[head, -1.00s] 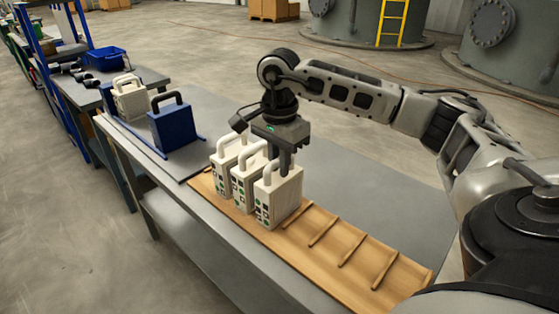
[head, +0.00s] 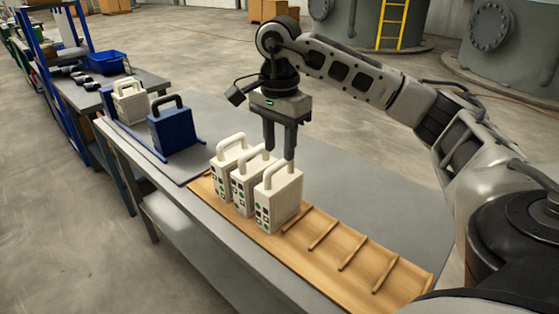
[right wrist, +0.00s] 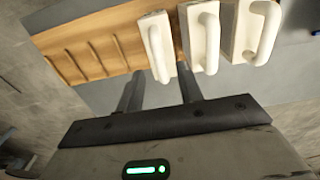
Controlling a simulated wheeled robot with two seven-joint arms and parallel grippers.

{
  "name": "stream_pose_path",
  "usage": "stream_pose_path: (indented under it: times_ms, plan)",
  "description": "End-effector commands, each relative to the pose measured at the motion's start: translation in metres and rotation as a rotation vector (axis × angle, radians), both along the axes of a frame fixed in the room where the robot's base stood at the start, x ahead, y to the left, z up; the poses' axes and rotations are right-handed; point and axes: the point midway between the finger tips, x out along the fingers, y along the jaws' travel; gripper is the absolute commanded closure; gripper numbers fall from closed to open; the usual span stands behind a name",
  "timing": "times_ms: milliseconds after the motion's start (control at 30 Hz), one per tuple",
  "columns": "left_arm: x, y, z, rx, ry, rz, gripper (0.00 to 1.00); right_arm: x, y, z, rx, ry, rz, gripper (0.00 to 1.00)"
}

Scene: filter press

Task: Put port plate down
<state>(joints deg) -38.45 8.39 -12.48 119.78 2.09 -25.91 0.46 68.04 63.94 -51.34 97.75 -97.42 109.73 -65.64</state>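Three white port plates with arched handles and small dark and green ports stand upright in a row on the wooden rack (head: 345,250). The nearest port plate (head: 280,203) stands beside the empty slots; the middle one (head: 243,190) and the far one (head: 222,178) are close behind it. My right gripper (head: 280,153) is above and behind the nearest plate, fingers pointing down, apart and empty. In the right wrist view, the nearest plate (right wrist: 157,47) is just beyond the spread fingertips, clear of them. My left gripper is out of view.
The rack lies along the front edge of a grey table (head: 365,185). A blue plate (head: 175,130) and a white plate (head: 130,105) stand farther left in a blue-railed holder. A blue bin (head: 106,61) is on the bench behind. Rack slots to the right are empty.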

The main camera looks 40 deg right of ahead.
Motion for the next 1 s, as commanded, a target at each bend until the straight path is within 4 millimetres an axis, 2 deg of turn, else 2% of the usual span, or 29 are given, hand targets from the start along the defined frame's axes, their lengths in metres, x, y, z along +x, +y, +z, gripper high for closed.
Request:
stream_pose_path:
  times_ms: [100, 300, 533, 633, 667, 767, 867, 900, 1000]
  plan:
    - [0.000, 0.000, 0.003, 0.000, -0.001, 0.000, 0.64, 0.001, 0.000, 0.029, 0.002, -0.006, 0.000, 0.64]
    - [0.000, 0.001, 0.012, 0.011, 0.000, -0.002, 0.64, 0.000, 0.000, 0.061, 0.000, -0.002, -0.001, 0.64]
    - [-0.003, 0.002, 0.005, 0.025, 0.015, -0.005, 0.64, 0.000, 0.001, 0.066, 0.002, 0.001, 0.000, 0.64]
    - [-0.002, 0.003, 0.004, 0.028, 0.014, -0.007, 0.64, 0.003, 0.017, 0.055, 0.049, 0.004, 0.015, 0.64]
    - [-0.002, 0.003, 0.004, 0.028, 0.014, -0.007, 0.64, 0.005, 0.027, 0.048, 0.082, 0.007, 0.023, 0.64]
    - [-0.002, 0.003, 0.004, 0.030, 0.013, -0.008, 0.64, 0.007, 0.087, 0.014, 0.274, 0.032, 0.044, 0.64]
    - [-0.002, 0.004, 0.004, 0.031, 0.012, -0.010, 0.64, -0.005, 0.177, -0.019, 0.610, 0.119, 0.001, 0.64]
    - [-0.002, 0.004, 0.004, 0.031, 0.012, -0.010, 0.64, -0.015, 0.215, -0.025, 0.771, 0.178, -0.052, 0.64]
    - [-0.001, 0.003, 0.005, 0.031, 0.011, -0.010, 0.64, -0.034, 0.288, -0.020, 1.158, 0.370, -0.264, 0.64]
